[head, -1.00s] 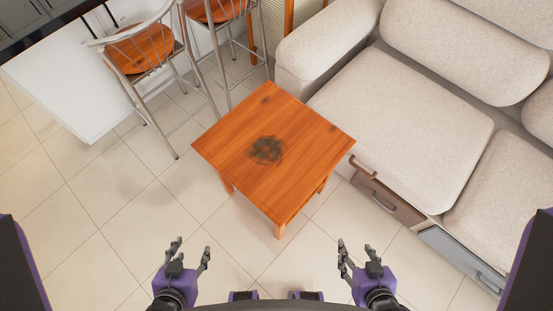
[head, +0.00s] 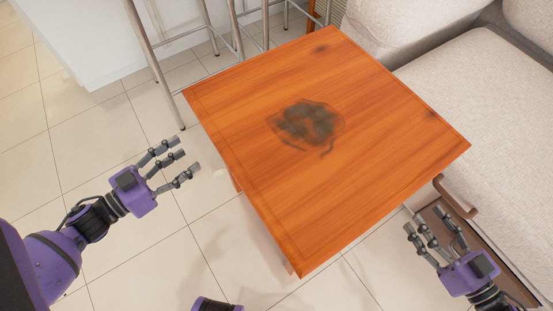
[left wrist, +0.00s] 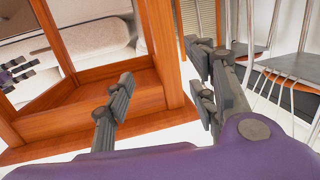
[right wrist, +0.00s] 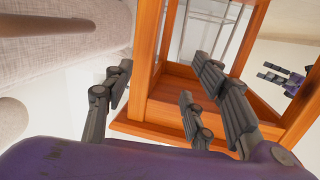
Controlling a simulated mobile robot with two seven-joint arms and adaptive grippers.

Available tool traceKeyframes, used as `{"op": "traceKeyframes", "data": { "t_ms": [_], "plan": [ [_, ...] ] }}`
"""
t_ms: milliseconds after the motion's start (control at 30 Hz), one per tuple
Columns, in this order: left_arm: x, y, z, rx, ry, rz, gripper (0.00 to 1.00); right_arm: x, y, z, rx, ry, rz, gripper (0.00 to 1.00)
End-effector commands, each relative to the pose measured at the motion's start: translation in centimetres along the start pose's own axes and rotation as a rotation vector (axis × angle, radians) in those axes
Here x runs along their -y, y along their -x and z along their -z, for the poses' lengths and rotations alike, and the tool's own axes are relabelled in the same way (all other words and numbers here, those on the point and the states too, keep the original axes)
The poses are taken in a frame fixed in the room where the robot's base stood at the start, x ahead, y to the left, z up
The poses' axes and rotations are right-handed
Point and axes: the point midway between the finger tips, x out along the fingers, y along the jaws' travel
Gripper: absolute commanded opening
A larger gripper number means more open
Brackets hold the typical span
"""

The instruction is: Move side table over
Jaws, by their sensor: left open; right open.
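The side table (head: 380,130) is a square orange wooden table with a dark stain on its top. In the head view it stands in the middle, close in front of me. My left gripper (head: 186,157) is open and empty, off the table's left edge. My right gripper (head: 425,219) is open and empty, off the table's near right edge, beside the sofa. The table's orange wood shows beyond the open fingers in the left wrist view (left wrist: 60,122) and in the right wrist view (right wrist: 165,103). I see neither gripper holding it. The tabletop hides most of its legs.
Metal stool legs (head: 150,60) and a white counter (head: 95,40) are behind to the left. Tiled floor (head: 60,150) is clear on the left.

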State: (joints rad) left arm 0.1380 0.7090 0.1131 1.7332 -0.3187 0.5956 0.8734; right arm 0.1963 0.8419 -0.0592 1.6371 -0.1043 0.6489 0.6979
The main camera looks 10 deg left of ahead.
Motion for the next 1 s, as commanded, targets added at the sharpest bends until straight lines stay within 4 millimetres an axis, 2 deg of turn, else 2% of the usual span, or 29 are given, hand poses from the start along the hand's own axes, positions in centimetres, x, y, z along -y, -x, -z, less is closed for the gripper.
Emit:
{"op": "traceKeyframes", "data": {
  "t_ms": [33, 200, 300, 767, 867, 1000],
  "plan": [
    [0.8, -1.5, -1.6, -0.018, -0.007, -0.04, 0.52, -1.1, -1.4, -1.6, -0.02, 0.01, 0.039, 0.52],
    [2.1, -4.2, -0.7, -0.077, -0.026, -0.14, 0.52, -3.2, -4.0, -0.3, -0.088, 0.036, 0.134, 0.52],
    [2.4, -4.9, -0.1, -0.096, -0.034, -0.173, 0.52, -3.7, -4.7, 0.6, -0.11, 0.046, 0.165, 0.52],
    [2.4, -5.4, 0.5, -0.105, -0.037, -0.19, 0.52, -3.9, -5.1, 1.2, -0.121, 0.049, 0.18, 0.52],
    [2.3, -6.2, 0.6, -0.106, -0.036, -0.189, 0.52, -3.7, -5.9, 1.3, -0.123, 0.049, 0.18, 0.52],
    [1.9, -8.2, 0.9, -0.108, -0.036, -0.189, 0.52, -3.3, -8.0, 1.6, -0.125, 0.05, 0.179, 0.52]
  ]
}}
